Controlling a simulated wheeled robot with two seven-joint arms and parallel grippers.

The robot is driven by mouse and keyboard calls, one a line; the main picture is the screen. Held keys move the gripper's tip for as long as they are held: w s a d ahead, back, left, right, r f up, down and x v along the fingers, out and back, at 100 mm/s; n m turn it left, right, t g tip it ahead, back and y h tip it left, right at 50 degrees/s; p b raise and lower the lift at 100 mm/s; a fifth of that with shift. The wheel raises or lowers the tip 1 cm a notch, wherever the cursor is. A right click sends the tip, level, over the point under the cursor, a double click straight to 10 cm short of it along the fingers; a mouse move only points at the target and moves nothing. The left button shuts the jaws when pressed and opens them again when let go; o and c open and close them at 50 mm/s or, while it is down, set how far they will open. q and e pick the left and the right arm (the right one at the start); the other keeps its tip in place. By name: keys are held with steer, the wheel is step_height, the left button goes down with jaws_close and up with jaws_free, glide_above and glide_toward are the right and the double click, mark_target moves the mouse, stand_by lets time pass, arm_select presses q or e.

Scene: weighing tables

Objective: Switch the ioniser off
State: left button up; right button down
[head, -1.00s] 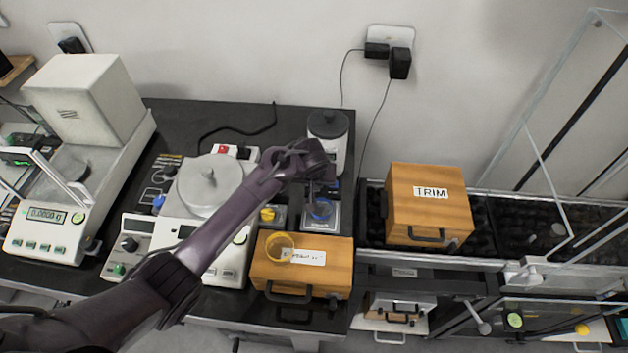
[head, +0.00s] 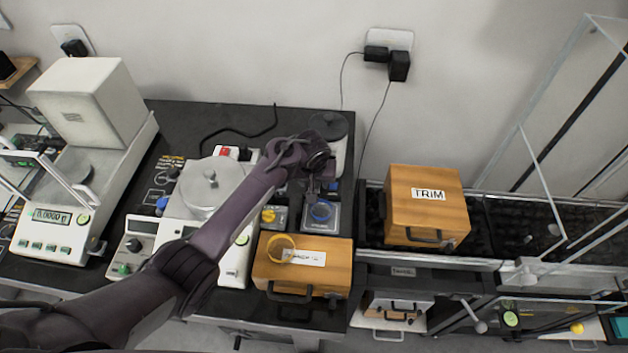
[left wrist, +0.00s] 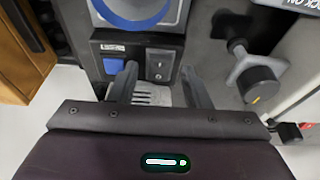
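The ioniser (head: 318,222) appears to be the small grey unit with a blue ring on the black bench, just behind the wooden box. In the left wrist view the blue-ringed unit (left wrist: 165,42) has a blue rectangular part (left wrist: 113,66) and a small dark switch panel (left wrist: 160,66) on its front. My left gripper (head: 315,192) is over this unit. In the left wrist view its two fingers (left wrist: 160,80) are spread apart with nothing between them, near the front panel. Contact cannot be told. My right gripper is not in view.
A wooden box (head: 340,267) with an amber ring on top stands in front of the unit. A yellow-knobbed device (head: 270,216) is to its left, a grey-lidded canister (head: 340,140) behind. A TRIM box (head: 428,205) stands right. A dark knob (left wrist: 258,84) shows beside the left fingers.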

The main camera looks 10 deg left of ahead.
arm_select(q)
steer(key=v, duration=0.7)
steer(key=shift+r, duration=0.35)
steer(key=shift+s, duration=0.1)
